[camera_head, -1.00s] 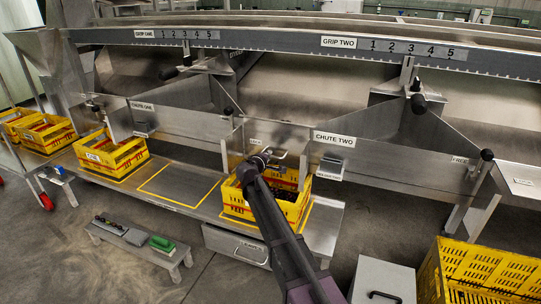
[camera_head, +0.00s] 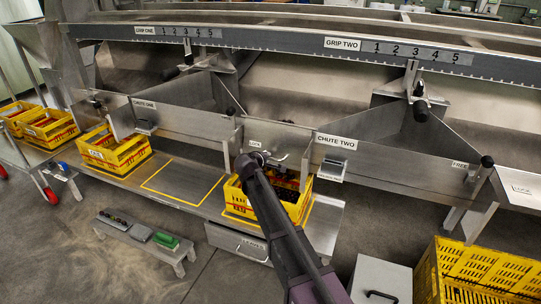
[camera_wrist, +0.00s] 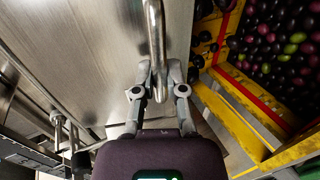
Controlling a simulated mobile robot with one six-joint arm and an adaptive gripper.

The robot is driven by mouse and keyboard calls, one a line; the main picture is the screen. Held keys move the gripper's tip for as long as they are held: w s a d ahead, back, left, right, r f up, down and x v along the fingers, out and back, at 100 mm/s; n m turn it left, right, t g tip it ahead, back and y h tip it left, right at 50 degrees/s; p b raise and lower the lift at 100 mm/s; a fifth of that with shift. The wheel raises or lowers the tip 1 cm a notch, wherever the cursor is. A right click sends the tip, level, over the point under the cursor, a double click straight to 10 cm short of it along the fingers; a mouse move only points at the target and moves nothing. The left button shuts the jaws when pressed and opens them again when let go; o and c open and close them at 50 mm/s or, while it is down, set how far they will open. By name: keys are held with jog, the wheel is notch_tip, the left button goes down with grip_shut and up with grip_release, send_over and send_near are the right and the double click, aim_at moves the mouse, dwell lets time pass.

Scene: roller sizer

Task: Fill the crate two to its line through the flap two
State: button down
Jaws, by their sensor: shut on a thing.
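My gripper (camera_head: 266,160) is at the front of chute two (camera_head: 345,160), above the near crate. In the wrist view my gripper (camera_wrist: 158,93) is shut on a curved metal bar handle (camera_wrist: 155,40) in front of a steel plate, which appears to be flap two. Crate two (camera_head: 236,203) is yellow and stands under the chute mouth. In the wrist view, crate two (camera_wrist: 232,123) holds many dark purple and some green round fruits (camera_wrist: 285,50). A red line (camera_wrist: 252,88) runs along its inner wall. My arm hides part of the crate in the head view.
Another yellow crate (camera_head: 120,165) stands under chute one, left of an empty yellow-outlined spot (camera_head: 182,182). A grey box (camera_head: 380,282) and a large yellow crate (camera_head: 480,272) are at the lower right.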

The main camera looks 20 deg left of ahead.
jog(key=shift+s+d+r, duration=0.1)
jog(key=shift+s+r, duration=0.1)
jog(key=shift+s, duration=0.05)
jog(key=c, duration=0.7)
grip_release()
jog(key=shift+s+d+r, duration=0.1)
jog(key=shift+d, duration=0.1)
